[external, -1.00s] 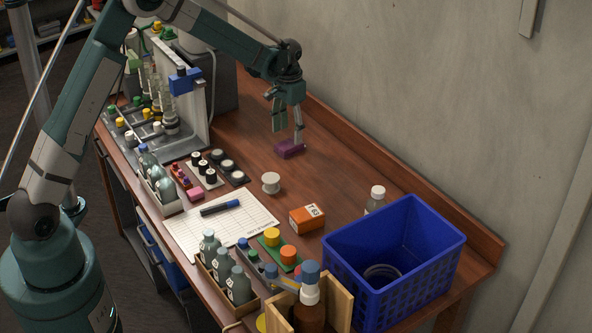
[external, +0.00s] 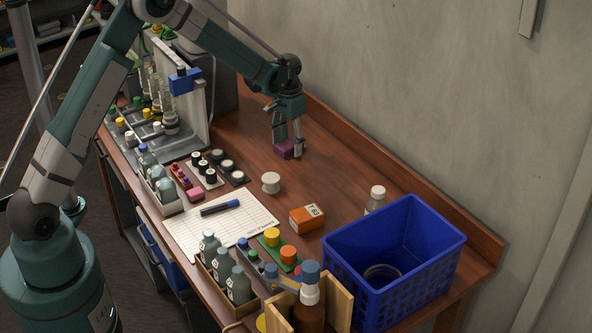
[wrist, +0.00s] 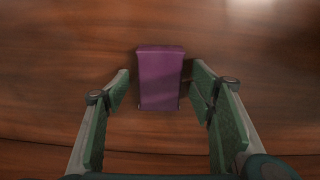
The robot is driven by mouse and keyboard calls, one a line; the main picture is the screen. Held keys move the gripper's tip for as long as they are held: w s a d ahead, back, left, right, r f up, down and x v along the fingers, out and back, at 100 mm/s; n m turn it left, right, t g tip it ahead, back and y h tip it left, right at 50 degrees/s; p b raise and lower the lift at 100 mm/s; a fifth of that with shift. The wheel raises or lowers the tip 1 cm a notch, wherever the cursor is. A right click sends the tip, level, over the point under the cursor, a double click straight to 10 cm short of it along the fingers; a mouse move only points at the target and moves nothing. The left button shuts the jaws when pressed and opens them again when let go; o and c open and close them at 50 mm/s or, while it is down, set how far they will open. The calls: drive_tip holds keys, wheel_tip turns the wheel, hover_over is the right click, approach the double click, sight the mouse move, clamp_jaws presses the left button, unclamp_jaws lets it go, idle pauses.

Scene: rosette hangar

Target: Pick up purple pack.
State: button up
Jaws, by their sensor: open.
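The purple pack (external: 287,149) is a small box lying on the wooden table toward the back. In the wrist view the purple pack (wrist: 160,78) sits centred ahead, between the two finger lines. My gripper (external: 287,148) is down at the pack, with its fingers on either side of it. In the wrist view my gripper (wrist: 160,88) is open, and a gap shows on each side of the pack. The right finger is closer to the pack than the left, and neither clearly touches it.
The wooden table (external: 330,180) is clear around the pack. Nearer are a white spool (external: 271,183), an orange box (external: 307,219) and a blue basket (external: 394,262). A lab rack (external: 183,110) stands to the left. A raised wooden edge runs along the wall.

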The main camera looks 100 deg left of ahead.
sight(289, 143)
idle(0.4)
drive_tip(key=c, duration=1)
drive_tip(key=shift+r, duration=0.15)
drive_tip(key=shift+r, duration=4.85)
